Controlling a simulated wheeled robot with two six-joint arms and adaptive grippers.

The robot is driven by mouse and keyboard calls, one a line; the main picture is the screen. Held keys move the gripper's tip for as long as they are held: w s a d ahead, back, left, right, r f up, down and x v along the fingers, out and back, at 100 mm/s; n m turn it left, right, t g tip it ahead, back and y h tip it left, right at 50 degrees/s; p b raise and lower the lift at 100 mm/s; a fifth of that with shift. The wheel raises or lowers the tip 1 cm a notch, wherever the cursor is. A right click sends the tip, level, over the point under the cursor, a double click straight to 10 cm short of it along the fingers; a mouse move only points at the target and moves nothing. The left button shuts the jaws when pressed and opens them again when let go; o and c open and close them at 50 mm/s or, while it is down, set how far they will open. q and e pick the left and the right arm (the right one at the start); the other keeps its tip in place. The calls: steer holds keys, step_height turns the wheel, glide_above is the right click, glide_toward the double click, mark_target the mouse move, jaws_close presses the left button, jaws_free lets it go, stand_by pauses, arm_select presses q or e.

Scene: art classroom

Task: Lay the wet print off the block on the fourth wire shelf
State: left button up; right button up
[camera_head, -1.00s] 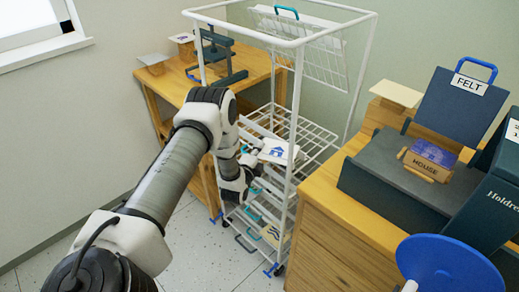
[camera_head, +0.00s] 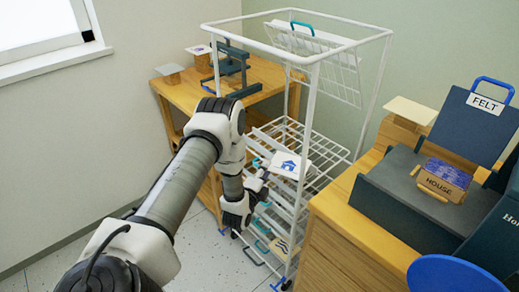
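The white print with a blue house (camera_head: 289,164) lies on a wire shelf of the white drying rack (camera_head: 312,120), near the rack's front left. My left gripper (camera_head: 258,186) is low at the rack's front left, beside and below the print, with a small gap seeming to show between them. Its fingers are small and partly hidden, so their opening is unclear. The HOUSE block (camera_head: 442,186) sits on the dark bed at right, its top bluish purple. My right gripper is out of view.
A print with dark waves (camera_head: 281,247) is on a lower shelf. A raised wire shelf (camera_head: 318,62) hangs near the rack top. The wooden cabinet (camera_head: 345,235) stands close on the right, with the FELT flap (camera_head: 478,122) upright. Floor is clear at the left.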

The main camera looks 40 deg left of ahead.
arm_select(q)
steer(key=s+d+f+n+g+h, duration=0.35)
steer(key=s+d+f+g, duration=0.2)
steer(key=s+d, duration=0.3)
steer(key=s+d+f+n+g+h, duration=0.2)
steer(key=s+d+f+n+g, duration=0.3)
steer(key=s+d, duration=0.4)
steer(key=s+d+n+g, duration=0.3)
steer(key=s, duration=0.4)
steer(key=s+d+f+n+g, duration=0.1)
steer(key=s+d+n+g, duration=0.2)
steer(key=s, duration=0.5)
steer(key=shift+f+h, duration=0.25)
steer(key=shift+h, duration=0.1)
